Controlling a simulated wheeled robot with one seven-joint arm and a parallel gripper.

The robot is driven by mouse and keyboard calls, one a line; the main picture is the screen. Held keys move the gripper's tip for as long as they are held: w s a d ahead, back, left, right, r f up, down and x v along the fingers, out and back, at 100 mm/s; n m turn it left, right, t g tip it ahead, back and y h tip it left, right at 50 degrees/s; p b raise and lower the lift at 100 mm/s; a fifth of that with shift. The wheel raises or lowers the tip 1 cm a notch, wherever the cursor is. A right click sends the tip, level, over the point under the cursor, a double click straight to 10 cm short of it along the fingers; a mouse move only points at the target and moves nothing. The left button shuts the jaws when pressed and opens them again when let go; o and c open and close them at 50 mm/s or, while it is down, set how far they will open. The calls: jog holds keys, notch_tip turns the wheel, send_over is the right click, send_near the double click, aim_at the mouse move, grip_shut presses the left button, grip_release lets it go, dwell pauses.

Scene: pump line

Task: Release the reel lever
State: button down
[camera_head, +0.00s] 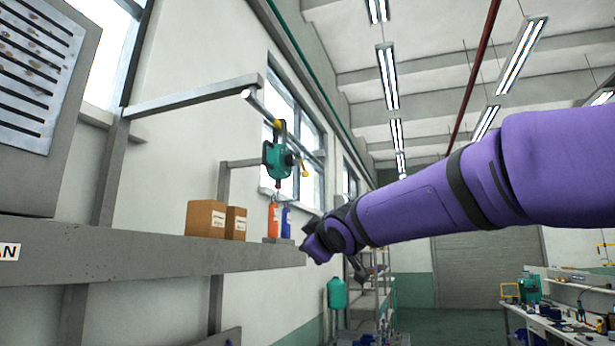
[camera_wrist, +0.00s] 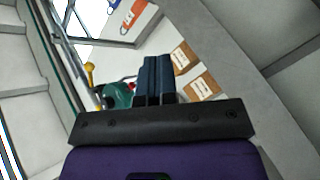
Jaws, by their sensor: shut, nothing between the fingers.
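The teal reel (camera_head: 279,160) hangs from an overhead bar in the head view. A short yellow-tipped lever (camera_head: 304,170) sticks out at its right side, pointing downward. In the wrist view the reel (camera_wrist: 118,95) shows to the left of the fingers, partly hidden behind them and the gripper body. A yellow bar with a rounded end (camera_wrist: 90,75) stands beside it and looks like the lever. My gripper (camera_wrist: 153,62) is shut and empty, apart from the reel. In the head view my wrist is below and right of the reel, and the fingers are hard to make out.
Two cardboard boxes (camera_head: 206,219) stand on the long grey shelf (camera_head: 150,252). An orange item (camera_head: 273,219) and a blue item (camera_head: 286,221) are below the reel, near the shelf's end. A workbench (camera_head: 565,325) is at the far right. Open air surrounds the reel's right side.

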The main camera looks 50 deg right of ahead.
jog(key=d+r+n+t, duration=0.3)
jog(key=d+r+n, duration=0.25)
jog(key=r, duration=0.35)
jog(key=n+t+y, duration=0.3)
jog(key=n+y, duration=0.2)
jog(key=n, duration=0.6)
send_near(308, 174)
jog(key=x, duration=0.7)
jog(key=shift+w, duration=0.35)
jog(key=shift+w, duration=0.1)
jog(key=shift+w+d+r+n+t, duration=0.4)
jog(key=shift+w+d+r+n, duration=0.1)
jog(key=shift+n, duration=0.35)
